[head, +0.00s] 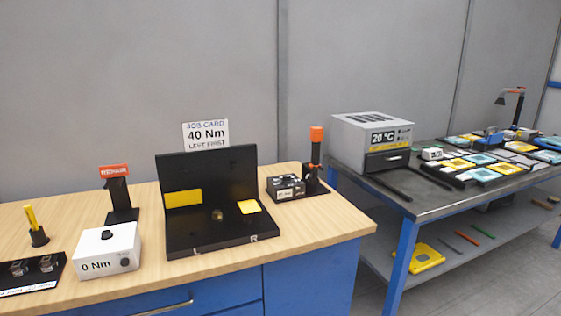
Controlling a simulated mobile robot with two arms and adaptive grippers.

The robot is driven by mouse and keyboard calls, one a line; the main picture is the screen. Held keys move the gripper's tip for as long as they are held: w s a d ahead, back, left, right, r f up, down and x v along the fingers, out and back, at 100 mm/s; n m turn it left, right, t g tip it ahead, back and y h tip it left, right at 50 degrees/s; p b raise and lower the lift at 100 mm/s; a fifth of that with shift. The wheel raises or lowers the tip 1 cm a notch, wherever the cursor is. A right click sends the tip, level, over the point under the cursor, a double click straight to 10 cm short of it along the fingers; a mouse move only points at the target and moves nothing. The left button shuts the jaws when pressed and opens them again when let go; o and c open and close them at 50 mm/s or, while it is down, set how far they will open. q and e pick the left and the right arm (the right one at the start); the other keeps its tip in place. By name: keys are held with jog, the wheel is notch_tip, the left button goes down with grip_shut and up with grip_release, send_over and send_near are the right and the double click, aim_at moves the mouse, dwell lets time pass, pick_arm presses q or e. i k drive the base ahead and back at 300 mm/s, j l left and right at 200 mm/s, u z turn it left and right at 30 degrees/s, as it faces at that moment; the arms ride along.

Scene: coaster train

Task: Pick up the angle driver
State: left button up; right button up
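An upright tool with an orange top and dark body (316,148) stands in a black holder at the right end of the wooden bench. It looks like the angle driver, but it is too small to be certain. A dark box with small white labels (286,187) sits just left of its holder. Neither of my grippers shows in the head view.
A grey table (425,200) stands right.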

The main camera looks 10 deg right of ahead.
aim_at(317, 132)
jog(key=i+l+u, duration=0.15)
jog(key=l, duration=0.3)
jog(key=i+l+u, duration=0.1)
jog(key=l, duration=0.35)
jog(key=i+l+u, duration=0.15)
jog(key=l, duration=0.3)
jog(key=i+l+u, duration=0.15)
jog(key=l, duration=0.3)
jog(key=i+l+u, duration=0.15)
jog(key=l, duration=0.35)
jog(key=k, duration=0.05)
